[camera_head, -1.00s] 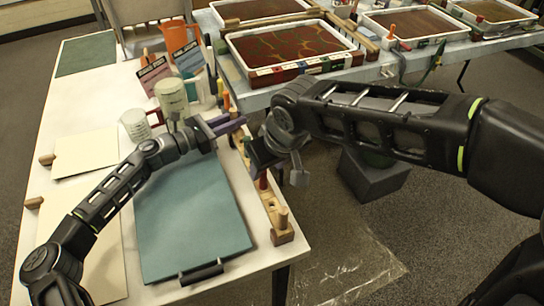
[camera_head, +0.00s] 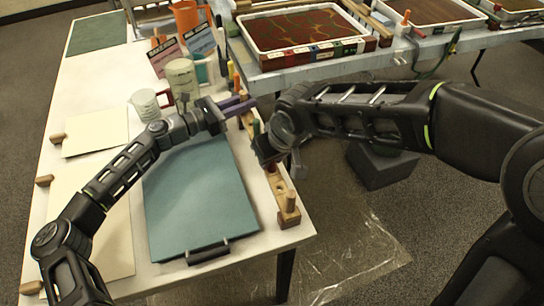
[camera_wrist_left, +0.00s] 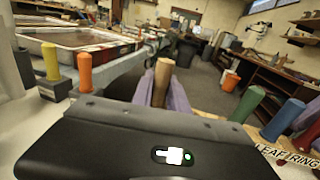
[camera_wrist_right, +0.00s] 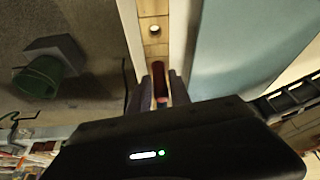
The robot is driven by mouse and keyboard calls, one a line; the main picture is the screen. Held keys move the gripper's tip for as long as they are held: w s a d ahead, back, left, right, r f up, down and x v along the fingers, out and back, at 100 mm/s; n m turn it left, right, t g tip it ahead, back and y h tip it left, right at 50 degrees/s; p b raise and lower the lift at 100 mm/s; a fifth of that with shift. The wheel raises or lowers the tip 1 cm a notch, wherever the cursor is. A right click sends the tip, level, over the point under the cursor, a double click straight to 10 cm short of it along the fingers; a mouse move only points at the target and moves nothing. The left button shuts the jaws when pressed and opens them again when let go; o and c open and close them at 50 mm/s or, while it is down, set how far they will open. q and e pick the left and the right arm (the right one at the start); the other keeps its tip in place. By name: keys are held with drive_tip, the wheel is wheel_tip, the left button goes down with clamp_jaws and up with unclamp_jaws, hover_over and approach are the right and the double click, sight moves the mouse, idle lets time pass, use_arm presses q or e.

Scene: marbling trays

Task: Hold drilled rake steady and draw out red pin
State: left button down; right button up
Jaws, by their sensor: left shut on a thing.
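The drilled rake (camera_head: 279,183) is a long pale wooden bar with coloured pegs along the table's right edge. A bare hole in it shows in the right wrist view (camera_wrist_right: 154,30). My left gripper (camera_head: 242,104), with purple fingers, is shut on a tan wooden peg (camera_wrist_left: 162,80) at the rake. A green peg (camera_wrist_left: 247,104) and a blue peg (camera_wrist_left: 282,119) stand to its right. My right gripper (camera_wrist_right: 160,92) is at the rake with its fingers on either side of the red pin (camera_wrist_right: 158,78). They look apart; contact is unclear. In the head view my right gripper (camera_head: 268,154) hides most of the pin.
A teal board (camera_head: 200,205) with a black handle lies left of the rake. Marbling trays (camera_head: 305,58) are on the far table.

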clamp_jaws()
idle(0.5)
idle(1.3)
